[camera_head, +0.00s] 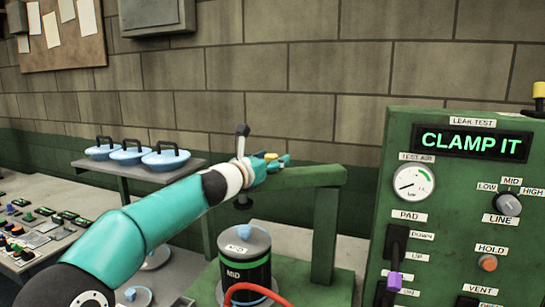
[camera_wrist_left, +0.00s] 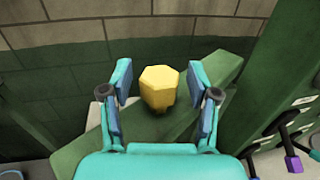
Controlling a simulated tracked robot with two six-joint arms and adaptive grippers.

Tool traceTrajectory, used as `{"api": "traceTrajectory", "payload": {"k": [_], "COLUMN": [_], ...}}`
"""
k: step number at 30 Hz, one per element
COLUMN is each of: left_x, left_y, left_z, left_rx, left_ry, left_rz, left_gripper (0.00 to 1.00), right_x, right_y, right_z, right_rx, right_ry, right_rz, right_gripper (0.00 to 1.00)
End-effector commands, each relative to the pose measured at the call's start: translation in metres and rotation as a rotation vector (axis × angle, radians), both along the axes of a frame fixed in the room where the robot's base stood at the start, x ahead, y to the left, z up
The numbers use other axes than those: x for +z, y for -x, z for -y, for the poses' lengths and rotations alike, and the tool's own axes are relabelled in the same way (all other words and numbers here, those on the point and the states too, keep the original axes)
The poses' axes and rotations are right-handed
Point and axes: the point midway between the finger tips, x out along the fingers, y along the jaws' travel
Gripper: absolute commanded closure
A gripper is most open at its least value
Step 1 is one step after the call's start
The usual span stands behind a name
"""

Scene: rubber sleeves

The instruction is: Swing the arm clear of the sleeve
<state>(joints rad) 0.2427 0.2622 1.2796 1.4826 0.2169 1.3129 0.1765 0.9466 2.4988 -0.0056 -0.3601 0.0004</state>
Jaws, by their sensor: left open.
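A green swing arm (camera_head: 312,177) reaches left from a green post (camera_head: 325,235) and stands over a dark cylinder marked MID (camera_head: 247,272), which seems to be the sleeve with a grey top. A black pad (camera_head: 243,203) hangs above its top, apart from it. My left gripper (camera_head: 273,163) is open at the arm's left end, around a yellow hexagonal knob (camera_head: 271,156). In the left wrist view the knob (camera_wrist_left: 159,88) sits between the two fingers with gaps on both sides, the green arm (camera_wrist_left: 205,92) behind it. My right gripper is not in view.
A green leak test panel (camera_head: 455,205) reading CLAMP IT stands at the right, with a purple-tipped lever (camera_head: 394,282). A red hose (camera_head: 250,288) curves before the cylinder. Blue lidded dishes (camera_head: 165,158) sit on a shelf (camera_head: 140,171) at left.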

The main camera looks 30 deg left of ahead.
Motion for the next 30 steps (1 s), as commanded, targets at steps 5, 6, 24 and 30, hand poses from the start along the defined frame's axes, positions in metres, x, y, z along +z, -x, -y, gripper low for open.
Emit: {"api": "traceTrajectory", "payload": {"k": [5, 6, 24, 30], "left_x": [0.0001, 0.0, 0.0, -0.0012], "left_y": [-0.0004, -0.0003, -0.0001, -0.0024], "left_z": [-0.0002, -0.0002, -0.0003, 0.006], "left_rx": [0.0, 0.0, 0.0, 0.006], "left_ry": [0.0, 0.0, 0.0, 0.0], "left_rz": [0.001, 0.001, 0.0, 0.001], "left_gripper": [0.4, 0.4, 1.0, 1.0], "right_x": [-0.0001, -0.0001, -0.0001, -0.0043], "right_y": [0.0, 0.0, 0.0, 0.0], "right_z": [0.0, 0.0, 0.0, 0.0], "right_rx": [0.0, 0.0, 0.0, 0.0], "right_ry": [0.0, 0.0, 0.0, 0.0], "right_rz": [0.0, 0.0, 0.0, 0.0], "right_gripper": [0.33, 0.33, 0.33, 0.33]}}
